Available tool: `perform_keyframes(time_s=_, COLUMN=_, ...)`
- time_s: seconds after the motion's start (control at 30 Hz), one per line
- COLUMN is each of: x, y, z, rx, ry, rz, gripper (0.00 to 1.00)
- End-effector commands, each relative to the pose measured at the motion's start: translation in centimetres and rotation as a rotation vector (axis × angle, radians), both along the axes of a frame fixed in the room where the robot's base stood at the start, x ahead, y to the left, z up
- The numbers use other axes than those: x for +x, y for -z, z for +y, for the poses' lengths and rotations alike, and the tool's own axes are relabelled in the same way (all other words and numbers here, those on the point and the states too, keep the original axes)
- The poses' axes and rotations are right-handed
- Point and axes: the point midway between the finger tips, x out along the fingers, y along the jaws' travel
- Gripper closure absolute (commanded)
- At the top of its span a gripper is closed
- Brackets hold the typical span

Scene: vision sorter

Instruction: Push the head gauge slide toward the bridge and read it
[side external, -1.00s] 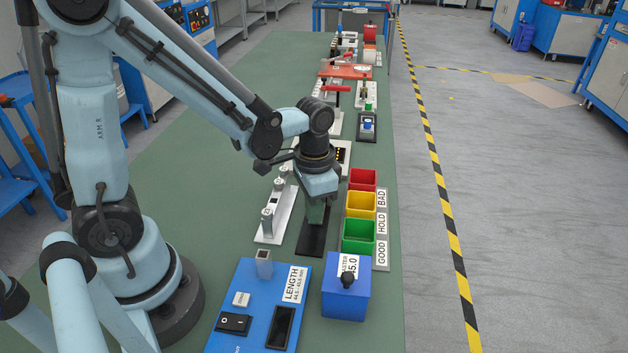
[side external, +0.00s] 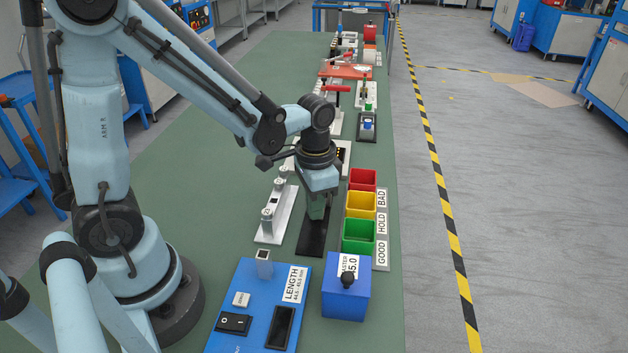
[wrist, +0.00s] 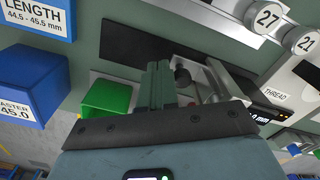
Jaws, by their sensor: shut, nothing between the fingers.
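The head gauge's long black base plate (side external: 312,240) lies on the green bench, left of the coloured bins. In the wrist view the plate (wrist: 128,45) runs under my fingers. Light grey metal pieces (wrist: 218,80) and a dark round knob (wrist: 183,76) sit just right of the fingertips. I cannot tell which piece is the slide and which the bridge, or whether my fingers touch them. My gripper (side external: 316,214) points down over the plate, shut and empty; its fingers (wrist: 160,72) also show in the wrist view. The lit display (wrist: 262,115) is mostly hidden; only its "mm" end shows.
Green (side external: 358,236), yellow (side external: 361,204) and red (side external: 362,179) bins stand close on the right. A blue master block (side external: 346,292) and blue length station (side external: 255,310) stand nearer the camera. A silver fixture with round posts (side external: 276,215) is on the left.

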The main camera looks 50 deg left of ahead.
Motion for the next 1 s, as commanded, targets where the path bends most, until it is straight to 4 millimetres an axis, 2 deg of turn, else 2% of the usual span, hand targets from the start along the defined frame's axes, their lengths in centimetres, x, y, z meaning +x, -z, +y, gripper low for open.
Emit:
perform_keyframes(time_s=0.43, x=-0.7, y=-0.3, z=-0.7, rx=0.0, ry=0.001, rz=0.0, gripper=1.0)
perform_keyframes(time_s=1.0, x=-0.7, y=-4.3, z=-0.7, rx=0.0, ry=0.0, rz=0.0, gripper=1.0)
